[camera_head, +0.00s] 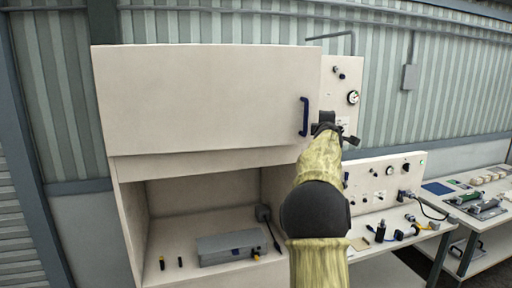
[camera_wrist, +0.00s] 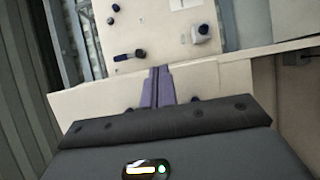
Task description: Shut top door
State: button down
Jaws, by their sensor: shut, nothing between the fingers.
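The top door (camera_head: 205,98) is a wide beige panel covering the upper part of the cabinet in the head view. It stands slightly proud of the cabinet along its lower edge; I cannot tell whether it is fully shut. Its dark blue upright handle (camera_head: 304,117) is near its right edge. My gripper (camera_head: 332,127) is just right of the handle and the door's right edge, in front of the side panel, apart from the handle in the picture. In the wrist view my gripper's fingers (camera_wrist: 160,80) are together and empty, in front of a beige edge.
Below the door is an open bay with a grey box (camera_head: 230,246) on its floor. A gauge panel (camera_head: 341,85) with knobs rises behind my gripper. A lower control panel (camera_head: 385,182) and a bench with tools (camera_head: 478,203) are to the right.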

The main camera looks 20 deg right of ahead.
jog(key=shift+s+d, duration=2.7)
jog(key=shift+s, duration=1.65)
jog(key=s+a+f+m+g+y+b, duration=0.1)
jog(key=a+f+m+g+y+b, duration=0.2)
jog(key=a+f, duration=1.05)
jog(key=a+f+m+g+y+b, duration=0.2)
jog(key=a+f+m+b, duration=0.3)
jog(key=a+f, duration=0.8)
jog(key=s+a+f+m+g+y+b, duration=0.2)
jog(key=s+a+f+g+y+b, duration=0.2)
jog(key=s+a+f, duration=1.7)
notch_tip(320, 180, down, 4)
jog(key=s+g+y, duration=0.1)
jog(key=g, duration=0.1)
jog(key=shift+s+a+m+g+y, duration=0.15)
jog(key=shift+s+m+g+y, duration=0.15)
jog(key=shift+s+g+y, duration=0.1)
